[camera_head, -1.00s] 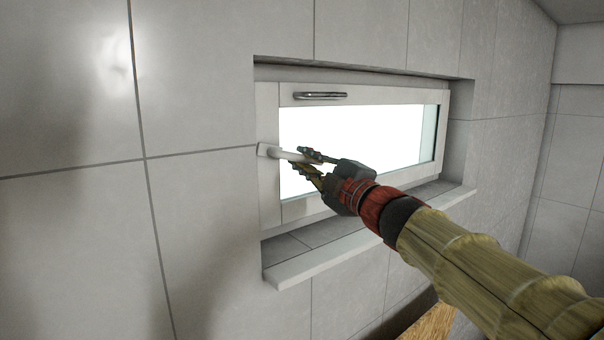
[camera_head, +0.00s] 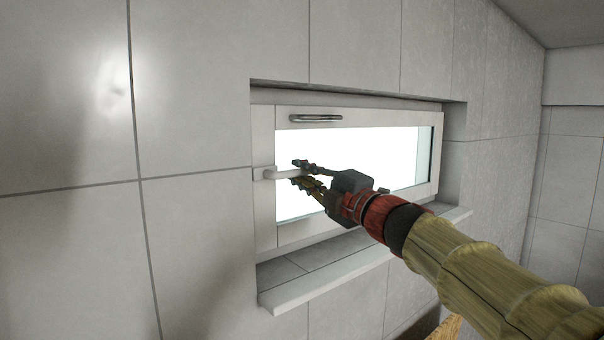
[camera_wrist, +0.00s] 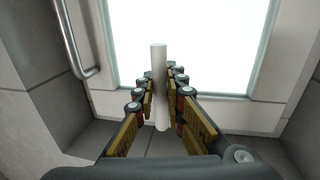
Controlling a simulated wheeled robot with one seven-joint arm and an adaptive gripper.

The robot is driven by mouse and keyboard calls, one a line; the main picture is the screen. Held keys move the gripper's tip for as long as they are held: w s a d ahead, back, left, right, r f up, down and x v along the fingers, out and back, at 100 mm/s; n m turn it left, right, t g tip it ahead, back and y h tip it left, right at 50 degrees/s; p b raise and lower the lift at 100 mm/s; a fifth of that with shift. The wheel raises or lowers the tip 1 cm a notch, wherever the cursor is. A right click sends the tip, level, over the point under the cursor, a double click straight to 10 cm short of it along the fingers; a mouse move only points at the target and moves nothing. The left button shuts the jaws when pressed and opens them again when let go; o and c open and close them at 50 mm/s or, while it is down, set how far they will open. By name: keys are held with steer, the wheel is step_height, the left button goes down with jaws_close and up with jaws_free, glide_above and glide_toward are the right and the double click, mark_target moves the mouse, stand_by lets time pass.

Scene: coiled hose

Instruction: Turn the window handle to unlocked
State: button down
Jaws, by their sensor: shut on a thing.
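The white window handle (camera_head: 283,174) sits on the left side of the window frame (camera_head: 262,215) and points right, roughly level, in the head view. My gripper (camera_head: 303,174) is shut on the handle near its free end, with one finger above and one below. In the wrist view the handle (camera_wrist: 160,85) runs as a white bar between the two fingers of my gripper (camera_wrist: 160,85). The fingers hide part of the handle in the head view. The window sash looks closed in its frame.
A metal pull bar (camera_head: 315,118) is fixed on the top of the sash; it also shows in the wrist view (camera_wrist: 77,40). A sill (camera_head: 325,283) juts out below the window. Tiled wall (camera_head: 200,240) surrounds the recess.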

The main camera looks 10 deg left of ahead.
steer(key=c, duration=1.8)
jaws_free()
steer(key=shift+c, duration=0.2)
steer(key=v, duration=1.2)
steer(key=shift+a, duration=0.1)
